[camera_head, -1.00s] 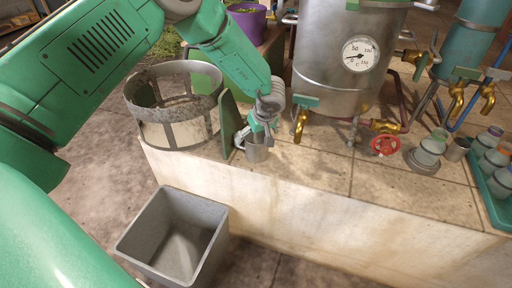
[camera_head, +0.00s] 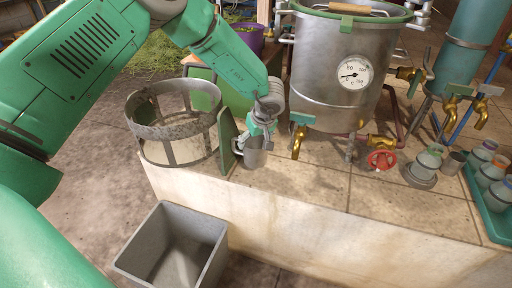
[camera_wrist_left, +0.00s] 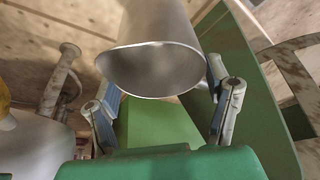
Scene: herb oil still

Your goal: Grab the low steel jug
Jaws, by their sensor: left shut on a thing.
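The low steel jug (camera_head: 255,153) is a small grey metal cup near the front edge of the stone counter. My left gripper (camera_head: 262,132) comes down on it from above and behind and is shut on it. In the left wrist view the jug (camera_wrist_left: 155,55) shows large between the two fingers of my left gripper (camera_wrist_left: 165,108), its rim towards the camera. Whether its base touches the counter is hard to tell. My right gripper is not in view.
A green upright panel (camera_head: 226,142) stands close left of the jug, with a round metal basket (camera_head: 175,120) beyond it. The steel still (camera_head: 338,65) with brass taps stands behind right. A grey bin (camera_head: 172,245) is on the floor below. Jars and a green tray (camera_head: 490,212) are far right.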

